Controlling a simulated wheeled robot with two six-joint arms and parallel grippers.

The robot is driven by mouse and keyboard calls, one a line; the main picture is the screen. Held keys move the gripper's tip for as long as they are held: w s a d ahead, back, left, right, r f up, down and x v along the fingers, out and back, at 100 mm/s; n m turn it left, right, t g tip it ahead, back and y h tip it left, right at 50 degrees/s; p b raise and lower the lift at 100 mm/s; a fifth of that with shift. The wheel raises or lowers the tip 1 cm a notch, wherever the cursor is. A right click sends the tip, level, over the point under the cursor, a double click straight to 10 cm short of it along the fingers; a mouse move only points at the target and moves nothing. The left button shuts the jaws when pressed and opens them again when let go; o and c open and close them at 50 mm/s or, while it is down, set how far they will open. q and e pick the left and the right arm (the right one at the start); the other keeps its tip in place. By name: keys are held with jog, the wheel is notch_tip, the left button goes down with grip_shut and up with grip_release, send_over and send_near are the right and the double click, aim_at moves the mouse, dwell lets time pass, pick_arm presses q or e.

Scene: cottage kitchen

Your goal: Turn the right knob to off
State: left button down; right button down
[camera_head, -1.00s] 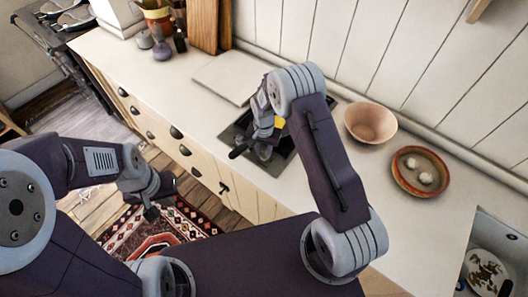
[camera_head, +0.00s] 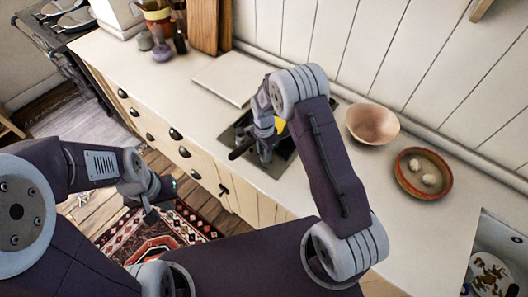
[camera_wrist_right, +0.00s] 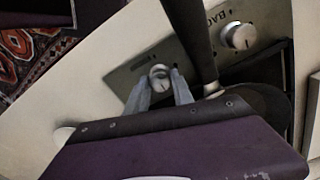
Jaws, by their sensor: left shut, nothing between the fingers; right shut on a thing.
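In the right wrist view, a round pale knob (camera_wrist_right: 160,77) sits on a metal control panel (camera_wrist_right: 130,78) between the two fingers of my right gripper (camera_wrist_right: 160,88), which is shut on it. A second knob (camera_wrist_right: 238,36), beside lettering that starts "BAC", stands apart to the right. In the head view, my right gripper (camera_head: 262,146) is over the dark hob, and my arm hides both knobs. My left gripper (camera_head: 158,198) is shut and empty, out over the floor in front of the drawers.
A dark handle (camera_wrist_right: 190,35) passes between the two knobs, close to my right fingers. A pink bowl (camera_head: 372,123) and a dish with eggs (camera_head: 423,174) stand right of the hob. A pale board (camera_head: 230,78) lies to its left.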

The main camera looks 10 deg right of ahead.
jog(key=shift+w+r, duration=0.1)
jog(key=shift+w, duration=0.05)
dwell(0.3)
jog(key=c, duration=1.4)
grip_release()
jog(key=shift+o, duration=0.2)
notch_tip(320, 180, up, 8)
jog(key=shift+f+b, duration=0.1)
jog(key=shift+b, duration=0.9)
jog(key=shift+r, duration=0.6)
